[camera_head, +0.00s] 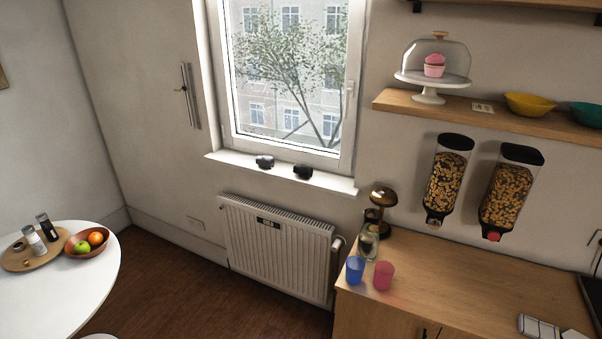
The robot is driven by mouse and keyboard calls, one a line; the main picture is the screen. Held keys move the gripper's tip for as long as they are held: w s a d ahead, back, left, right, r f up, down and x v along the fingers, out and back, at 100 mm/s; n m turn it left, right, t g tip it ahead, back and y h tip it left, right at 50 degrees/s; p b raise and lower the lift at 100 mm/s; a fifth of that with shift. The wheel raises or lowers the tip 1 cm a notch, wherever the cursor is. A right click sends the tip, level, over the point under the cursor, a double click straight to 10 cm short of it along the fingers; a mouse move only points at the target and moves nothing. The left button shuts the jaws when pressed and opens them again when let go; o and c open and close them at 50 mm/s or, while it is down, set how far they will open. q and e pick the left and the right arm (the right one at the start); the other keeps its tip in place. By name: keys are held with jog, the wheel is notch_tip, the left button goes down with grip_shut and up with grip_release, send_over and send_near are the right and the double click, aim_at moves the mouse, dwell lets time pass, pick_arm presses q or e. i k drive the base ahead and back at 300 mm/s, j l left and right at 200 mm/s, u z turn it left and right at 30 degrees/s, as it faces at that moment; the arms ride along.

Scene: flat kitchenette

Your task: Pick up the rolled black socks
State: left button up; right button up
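The rolled black socks appear to be the small dark bundle (303,172) on the white window sill (235,167), right of its middle. A second small bundle (265,161), grey-white and black, lies on the sill to its left, a short gap apart. Both are small in the picture, so their details are hard to tell. Neither of my grippers is in view.
A radiator (275,250) is below the sill. The wooden counter (440,290) at right holds a blue cup (355,270), a pink cup (383,275) and a lamp-like object (382,198). A round white table (85,285) stands at left. Brown floor between is clear.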

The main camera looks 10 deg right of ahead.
aim_at(304, 171)
jog(key=i+j+z, duration=0.35)
jog(key=i+j, duration=0.2)
jog(key=i, duration=0.4)
jog(key=i+j+z, duration=0.3)
jog(key=i+j, duration=0.5)
jog(key=i, duration=0.1)
